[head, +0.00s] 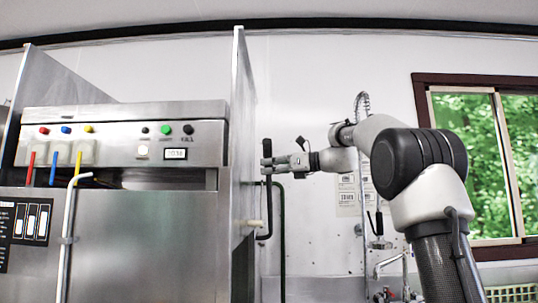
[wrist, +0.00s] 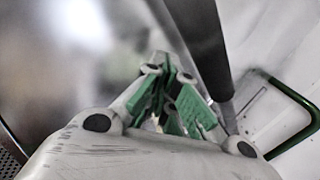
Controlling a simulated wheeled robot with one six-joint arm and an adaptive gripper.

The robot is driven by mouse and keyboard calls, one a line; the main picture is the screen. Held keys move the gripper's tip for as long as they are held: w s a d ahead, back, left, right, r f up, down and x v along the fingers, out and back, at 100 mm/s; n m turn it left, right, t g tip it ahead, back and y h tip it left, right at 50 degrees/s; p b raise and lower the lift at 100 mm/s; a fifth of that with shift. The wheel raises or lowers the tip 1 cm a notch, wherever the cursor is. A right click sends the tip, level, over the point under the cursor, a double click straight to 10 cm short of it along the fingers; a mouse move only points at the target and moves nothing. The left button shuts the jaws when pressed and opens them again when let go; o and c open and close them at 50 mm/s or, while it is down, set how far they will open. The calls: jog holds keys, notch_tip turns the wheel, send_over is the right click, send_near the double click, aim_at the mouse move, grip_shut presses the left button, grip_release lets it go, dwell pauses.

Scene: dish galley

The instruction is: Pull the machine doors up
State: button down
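The steel machine (head: 150,235) fills the left of the head view, with a broad door front below its control panel. A pale upright bar handle (head: 66,240) runs down the front at left. A black bent handle (head: 269,215) stands at the machine's right side, past a tall steel side panel (head: 242,120). My gripper (head: 267,156) is beside that panel, just above the black handle's top. In the wrist view, its green-padded fingers (wrist: 168,80) converge beside a dark bar (wrist: 200,40) on their right. I see nothing held; the gap between the fingertips is unclear.
The control panel (head: 125,136) has coloured buttons and a small display. A hose tap (head: 362,105) and sink fittings (head: 390,268) are behind my arm. A green bent tube (wrist: 298,100) is at the right of the wrist view. A window (head: 475,150) is at right.

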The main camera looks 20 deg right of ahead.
jog(key=s+d+f, duration=0.2)
jog(key=s+d, duration=0.3)
jog(key=d, duration=0.3)
jog(key=shift+s, duration=0.3)
dwell(0.3)
jog(key=shift+d, duration=0.1)
dwell(0.7)
